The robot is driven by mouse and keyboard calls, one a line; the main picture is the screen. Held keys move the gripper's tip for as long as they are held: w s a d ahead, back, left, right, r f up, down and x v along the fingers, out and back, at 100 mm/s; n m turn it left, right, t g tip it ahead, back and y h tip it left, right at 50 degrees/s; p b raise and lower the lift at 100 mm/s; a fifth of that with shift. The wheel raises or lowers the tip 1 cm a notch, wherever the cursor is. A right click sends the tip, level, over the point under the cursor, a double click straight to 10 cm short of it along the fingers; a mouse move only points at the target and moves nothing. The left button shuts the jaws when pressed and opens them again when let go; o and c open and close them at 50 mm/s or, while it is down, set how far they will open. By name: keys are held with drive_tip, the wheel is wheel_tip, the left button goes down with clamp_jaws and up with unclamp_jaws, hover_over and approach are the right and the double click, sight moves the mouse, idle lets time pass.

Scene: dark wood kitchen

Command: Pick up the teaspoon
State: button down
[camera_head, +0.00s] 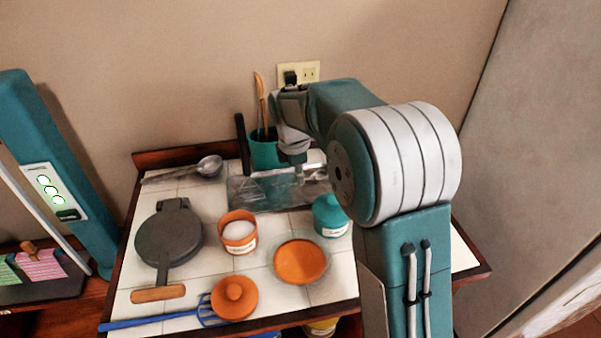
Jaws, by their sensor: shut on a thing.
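My gripper (297,158) points down over the right part of a grey metal tray (245,200) at the back of the tiled table. It is shut on a small, thin thing low at its fingertips, which looks like the teaspoon. The teaspoon's outline is mostly hidden by the fingers and blends with the grey tray. I cannot tell whether it touches the tray. A larger metal ladle (208,166) lies apart at the back left.
A teal lidded jar (330,215), an orange sugar pot (238,238), an orange plate (300,262), an orange lid (235,297), a dark round press (168,240) and a blue spatula (160,321) crowd the tabletop.

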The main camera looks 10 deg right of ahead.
drive_tip(key=s+a+r, duration=0.1)
drive_tip(key=s+r, duration=0.1)
drive_tip(key=s, duration=0.3)
drive_tip(key=shift+s+a+r, duration=0.3)
drive_tip(key=shift+s+a, duration=0.1)
idle(0.9)
